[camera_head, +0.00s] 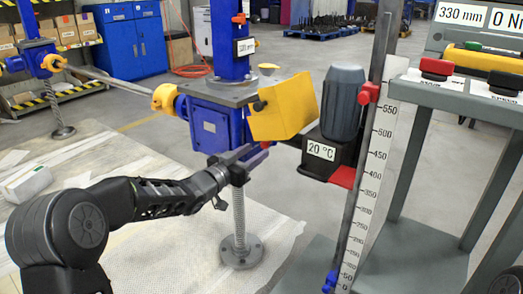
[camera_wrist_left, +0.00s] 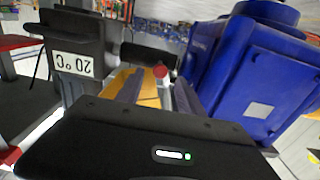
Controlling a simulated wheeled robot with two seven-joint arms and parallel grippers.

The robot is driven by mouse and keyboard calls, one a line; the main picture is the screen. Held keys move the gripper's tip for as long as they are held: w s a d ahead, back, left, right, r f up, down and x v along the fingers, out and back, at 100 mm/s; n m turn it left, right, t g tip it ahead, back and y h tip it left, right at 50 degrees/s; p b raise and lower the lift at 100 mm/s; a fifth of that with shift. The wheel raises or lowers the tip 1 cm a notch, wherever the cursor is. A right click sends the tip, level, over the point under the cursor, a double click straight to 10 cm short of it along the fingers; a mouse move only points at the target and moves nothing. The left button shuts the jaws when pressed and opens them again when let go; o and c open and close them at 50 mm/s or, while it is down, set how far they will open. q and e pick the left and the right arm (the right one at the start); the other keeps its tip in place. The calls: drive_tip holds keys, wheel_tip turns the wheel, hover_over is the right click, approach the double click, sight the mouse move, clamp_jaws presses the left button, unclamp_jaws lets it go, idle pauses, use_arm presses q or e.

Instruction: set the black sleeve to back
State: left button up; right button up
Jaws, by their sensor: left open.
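The black sleeve (camera_wrist_left: 150,57) lies horizontally between the blue gearbox (camera_wrist_left: 250,75) and the black motor block with the "20 °C" display (camera_wrist_left: 75,55). A red knob (camera_wrist_left: 160,71) is on its near side. In the head view the blue gearbox (camera_head: 212,122) and motor (camera_head: 343,103) stand either side of a tilted yellow cover (camera_head: 284,108), which hides the sleeve. My left gripper (camera_head: 250,160) is beside and below the gearbox. In the left wrist view its open fingers (camera_wrist_left: 157,86) point toward the red knob, with nothing held. Contact cannot be told.
A threaded spindle (camera_head: 239,220) runs below the gearbox. A long shaft (camera_head: 108,80) leads left to another blue jack (camera_head: 32,60).

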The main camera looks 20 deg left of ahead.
sight(263, 146)
use_arm(q)
drive_tip(key=x, duration=0.4)
drive_tip(key=shift+w+b, duration=0.15)
drive_tip(key=shift+b, duration=0.2)
drive_tip(key=shift+c, duration=0.6)
clamp_jaws()
idle(0.5)
